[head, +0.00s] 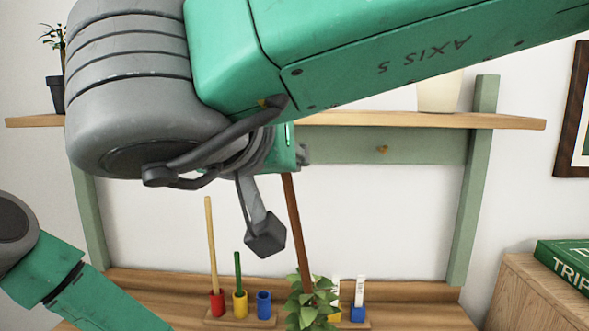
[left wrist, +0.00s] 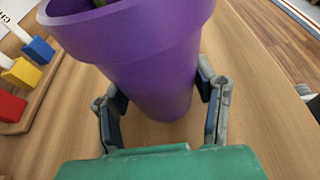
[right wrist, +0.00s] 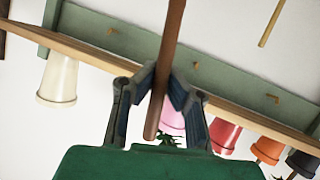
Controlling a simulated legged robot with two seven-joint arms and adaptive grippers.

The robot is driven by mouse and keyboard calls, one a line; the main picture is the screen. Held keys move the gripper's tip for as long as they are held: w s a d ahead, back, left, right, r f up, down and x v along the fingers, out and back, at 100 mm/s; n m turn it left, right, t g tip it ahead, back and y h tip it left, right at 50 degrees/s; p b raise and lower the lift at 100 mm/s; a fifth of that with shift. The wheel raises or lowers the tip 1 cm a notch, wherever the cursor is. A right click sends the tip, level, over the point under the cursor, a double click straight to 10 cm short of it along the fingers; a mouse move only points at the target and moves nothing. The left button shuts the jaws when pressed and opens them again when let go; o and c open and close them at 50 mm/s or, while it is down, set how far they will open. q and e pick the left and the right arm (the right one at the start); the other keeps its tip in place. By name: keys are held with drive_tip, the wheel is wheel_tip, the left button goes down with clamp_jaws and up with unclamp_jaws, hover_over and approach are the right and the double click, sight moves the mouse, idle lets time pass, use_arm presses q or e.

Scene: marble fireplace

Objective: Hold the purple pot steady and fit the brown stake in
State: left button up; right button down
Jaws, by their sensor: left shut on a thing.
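The purple pot (left wrist: 150,60) stands in the left wrist view, with a bit of green at its top. My left gripper (left wrist: 157,88) is shut on it, one finger on each side. In the head view only the leafy plant (head: 308,305) shows; the pot is below the frame. The brown stake (head: 295,220) is slightly tilted, its lower end lost in the leaves, so I cannot tell how deep it sits. It also shows in the right wrist view (right wrist: 171,35), where my right gripper (right wrist: 163,82) is shut on it near one end.
Behind the plant, wooden pegs and coloured blocks (head: 240,303) stand on a small rack. A wooden shelf (head: 420,120) with pots crosses the wall above. A green book (head: 565,262) lies on a cabinet at right. My right arm hides much of the upper head view.

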drive_tip(key=shift+r, duration=0.35)
use_arm(q)
drive_tip(key=o, duration=0.9)
drive_tip(key=shift+o, duration=0.2)
